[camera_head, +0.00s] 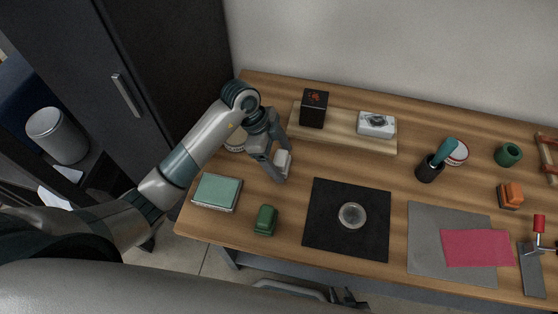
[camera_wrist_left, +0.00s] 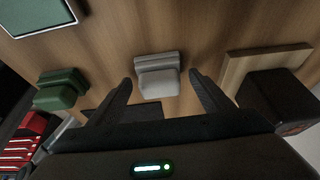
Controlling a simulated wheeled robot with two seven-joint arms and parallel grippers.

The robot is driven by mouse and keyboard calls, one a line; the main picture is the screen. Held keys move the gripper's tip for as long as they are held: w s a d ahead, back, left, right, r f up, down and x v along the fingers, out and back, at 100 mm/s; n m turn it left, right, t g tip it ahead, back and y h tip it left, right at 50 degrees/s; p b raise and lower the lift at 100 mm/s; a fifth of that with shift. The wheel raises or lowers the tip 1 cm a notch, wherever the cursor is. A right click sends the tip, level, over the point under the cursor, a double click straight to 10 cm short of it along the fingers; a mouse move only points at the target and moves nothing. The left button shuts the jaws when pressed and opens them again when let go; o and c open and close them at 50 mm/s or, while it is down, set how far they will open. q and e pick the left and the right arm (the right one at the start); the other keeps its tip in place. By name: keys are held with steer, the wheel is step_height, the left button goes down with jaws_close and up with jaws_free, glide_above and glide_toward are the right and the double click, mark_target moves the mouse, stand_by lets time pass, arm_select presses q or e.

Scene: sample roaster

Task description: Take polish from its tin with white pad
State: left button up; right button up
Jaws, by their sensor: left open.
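The white pad (camera_head: 284,158) is a small block with a stepped grip, on the wooden table at the left. My left gripper (camera_head: 277,168) is open around it. In the left wrist view the white pad (camera_wrist_left: 157,80) stands between the two spread fingers, with a gap on each side. A round pale tin (camera_head: 235,142) is mostly hidden behind my left arm. Dark finger-like parts, seemingly my right gripper (camera_head: 349,297), show below the table's front edge.
A green pad (camera_head: 265,219) and a green-topped box (camera_head: 217,191) are near the left front. A black mat (camera_head: 325,235) carries a round metal disc (camera_head: 351,215). A wooden board (camera_head: 345,143) with a black box (camera_head: 314,108) lies behind. Grey and red sheets (camera_head: 478,247) lie right.

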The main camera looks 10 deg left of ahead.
arm_select(q)
steer(key=shift+c, duration=0.5)
steer(key=c, duration=1.1)
steer(key=shift+o, duration=0.2)
steer(key=shift+r, duration=0.1)
